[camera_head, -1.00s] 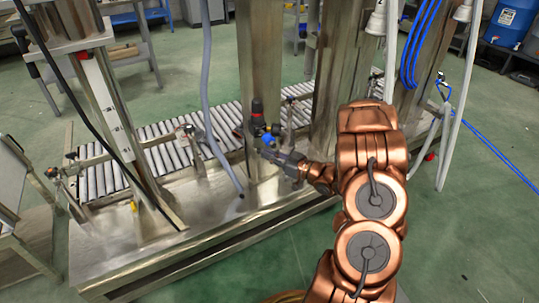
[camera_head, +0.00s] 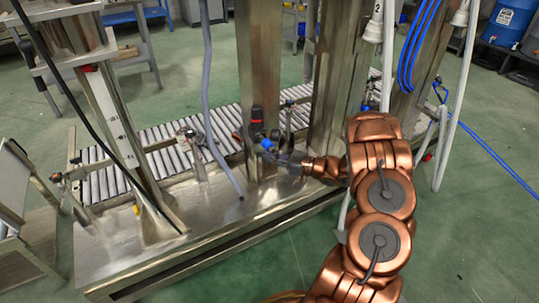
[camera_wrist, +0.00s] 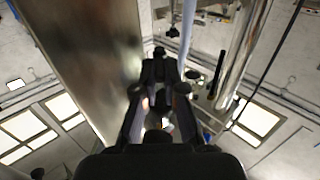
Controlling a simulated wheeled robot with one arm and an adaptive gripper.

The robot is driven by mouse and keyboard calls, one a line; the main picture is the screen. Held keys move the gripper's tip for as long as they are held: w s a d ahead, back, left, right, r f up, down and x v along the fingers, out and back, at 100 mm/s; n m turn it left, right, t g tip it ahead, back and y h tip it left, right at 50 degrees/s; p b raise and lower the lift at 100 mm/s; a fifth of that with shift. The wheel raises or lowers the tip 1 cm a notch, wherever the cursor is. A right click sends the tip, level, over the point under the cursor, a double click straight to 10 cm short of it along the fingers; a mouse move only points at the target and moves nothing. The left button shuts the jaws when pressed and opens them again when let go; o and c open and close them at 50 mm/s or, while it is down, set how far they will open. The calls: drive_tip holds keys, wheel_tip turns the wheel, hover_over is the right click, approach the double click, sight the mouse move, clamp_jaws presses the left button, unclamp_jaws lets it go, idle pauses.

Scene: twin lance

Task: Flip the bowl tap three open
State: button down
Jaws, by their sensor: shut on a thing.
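A small tap with a blue part (camera_head: 267,144) is low on the front of the middle steel column in the head view. A black and red fitting (camera_head: 257,116) sits just above it. My dark gripper (camera_head: 274,156) reaches in from the right and its tip is at the tap, just below the blue part. In the wrist view the dark fingers of my gripper (camera_wrist: 160,97) are close together. They are shut on a part of the tap, which the fingers mostly hide. The exact handle angle cannot be made out.
Steel columns (camera_head: 340,70) stand close behind my gripper. A grey hose (camera_head: 207,95) hangs to the left, in front of the roller conveyor (camera_head: 110,172). The steel base plate (camera_head: 110,240) lies below. Green floor (camera_head: 470,220) is open at the right.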

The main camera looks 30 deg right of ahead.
drive_tip(key=shift+w+d+n+g+y+b, duration=0.3)
drive_tip(key=shift+n+g+y+b, duration=0.25)
drive_tip(key=shift+n+g+y, duration=0.5)
drive_tip(key=shift+w+d+n+g+y+b, duration=0.15)
drive_tip(key=shift+w+n+g+y+b, duration=0.25)
drive_tip(key=shift+n+g+y, duration=0.7)
drive_tip(key=shift+w+d+n+g+y+b, duration=0.25)
drive_tip(key=shift+n+g+y+b, duration=0.45)
drive_tip(key=shift+g, duration=0.65)
drive_tip(key=shift+n+g+y, duration=0.25)
drive_tip(key=shift+n+g, duration=0.3)
drive_tip(key=shift+g, duration=0.05)
drive_tip(key=shift+w, duration=0.1)
drive_tip(key=c, duration=1.3)
unclamp_jaws()
drive_tip(key=shift+o, duration=0.2)
drive_tip(key=shift+r+m+t, duration=0.15)
drive_tip(key=shift+m+t, duration=0.15)
drive_tip(key=shift+s+m+t+h+p, duration=0.3)
drive_tip(key=shift+m+t+h+p, duration=0.1)
drive_tip(key=shift+m+t+p, duration=0.1)
drive_tip(key=shift+s+a+m+t+h, duration=0.1)
drive_tip(key=shift+m+t+h, duration=0.2)
drive_tip(key=shift+t, duration=0.3)
